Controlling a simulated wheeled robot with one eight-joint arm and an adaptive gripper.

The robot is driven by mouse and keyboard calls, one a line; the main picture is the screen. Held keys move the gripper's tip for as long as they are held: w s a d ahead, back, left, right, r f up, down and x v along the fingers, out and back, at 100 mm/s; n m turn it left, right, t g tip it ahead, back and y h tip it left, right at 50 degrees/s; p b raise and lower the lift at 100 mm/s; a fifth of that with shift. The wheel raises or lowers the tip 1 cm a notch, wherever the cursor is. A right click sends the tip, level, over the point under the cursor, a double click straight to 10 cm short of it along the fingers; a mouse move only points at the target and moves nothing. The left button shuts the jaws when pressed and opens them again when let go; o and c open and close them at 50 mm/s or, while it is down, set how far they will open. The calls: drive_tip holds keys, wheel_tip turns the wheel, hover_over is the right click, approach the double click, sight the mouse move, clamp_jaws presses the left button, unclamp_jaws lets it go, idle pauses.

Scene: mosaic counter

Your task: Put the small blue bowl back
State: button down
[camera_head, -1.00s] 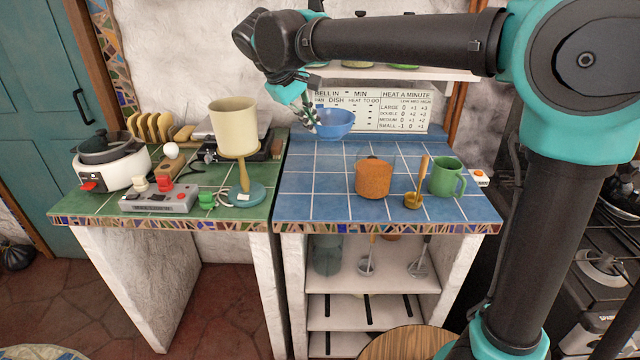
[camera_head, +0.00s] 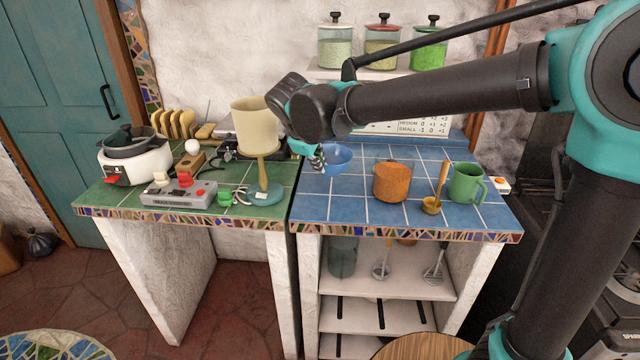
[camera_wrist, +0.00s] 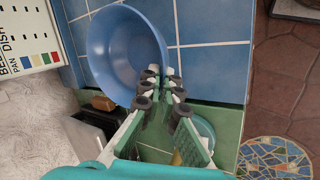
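The small blue bowl (camera_head: 337,159) is over the back left part of the blue-tiled counter (camera_head: 330,208), near the seam with the green-tiled counter. My gripper (camera_head: 319,158) is at the bowl's left side. In the wrist view the bowl (camera_wrist: 122,50) is tilted with its inside showing, and my gripper's fingertips (camera_wrist: 162,76) are closed on its rim. I cannot tell exactly how high the bowl is above the tiles.
A cream lamp (camera_head: 257,125) stands close left of my gripper. The blue counter's front left is clear.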

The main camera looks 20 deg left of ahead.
drive_tip(key=shift+f, duration=3.05)
drive_tip(key=shift+f, duration=0.1)
drive_tip(key=c, duration=1.7)
unclamp_jaws()
drive_tip(key=v, duration=1.2)
